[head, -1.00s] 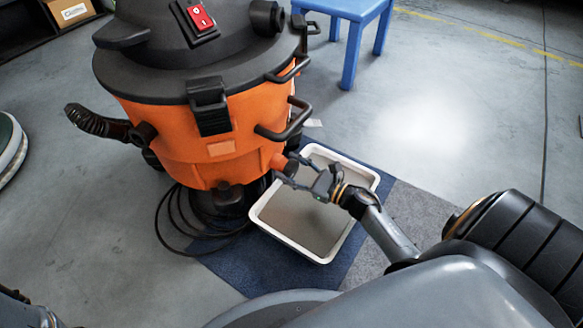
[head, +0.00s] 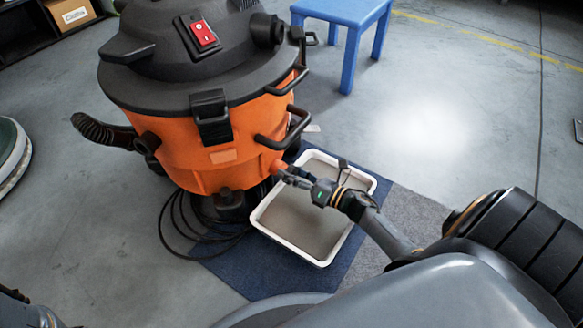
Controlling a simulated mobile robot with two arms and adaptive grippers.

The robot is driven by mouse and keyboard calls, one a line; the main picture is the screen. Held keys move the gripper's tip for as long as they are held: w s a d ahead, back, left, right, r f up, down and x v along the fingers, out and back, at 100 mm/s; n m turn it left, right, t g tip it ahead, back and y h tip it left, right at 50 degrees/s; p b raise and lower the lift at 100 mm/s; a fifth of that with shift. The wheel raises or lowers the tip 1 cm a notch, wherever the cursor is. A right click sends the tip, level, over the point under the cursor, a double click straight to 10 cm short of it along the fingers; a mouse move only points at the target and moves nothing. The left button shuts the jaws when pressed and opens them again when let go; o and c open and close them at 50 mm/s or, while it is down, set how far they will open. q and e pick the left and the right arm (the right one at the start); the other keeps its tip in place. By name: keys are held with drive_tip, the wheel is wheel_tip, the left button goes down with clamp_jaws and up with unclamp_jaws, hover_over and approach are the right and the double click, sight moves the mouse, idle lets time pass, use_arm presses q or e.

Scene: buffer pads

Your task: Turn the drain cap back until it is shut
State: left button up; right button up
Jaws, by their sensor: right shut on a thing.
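An orange wet vacuum (head: 190,155) with a black lid stands at the upper left. Its short orange drain spout (head: 279,166) sticks out at the lower right of the tank. My right gripper (head: 287,174) is at the end of this spout, shut on the drain cap, which the fingers mostly hide. A white-rimmed tray (head: 323,262) with grey-brown liquid sits below the spout and under the gripper. My left gripper is not in view; only a bit of dark arm shows at the lower left corner.
The tray stands on a blue mat (head: 235,272) beside a grey mat (head: 408,215). A black cable (head: 172,243) lies coiled by the vacuum. A blue stool (head: 346,15) stands behind.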

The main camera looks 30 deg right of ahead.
drive_tip(key=m+p, duration=0.2)
drive_tip(key=m, duration=0.4)
drive_tip(key=shift+d+f+m, duration=0.1)
drive_tip(key=shift+d+m, duration=0.05)
drive_tip(key=shift+m, duration=0.15)
drive_tip(key=m+p, duration=0.1)
drive_tip(key=m, duration=0.3)
drive_tip(key=shift+f+m, duration=0.15)
drive_tip(key=shift+m, duration=0.25)
drive_tip(key=o, duration=1.2)
drive_tip(key=v, duration=1.2)
drive_tip(key=shift+f, duration=0.1)
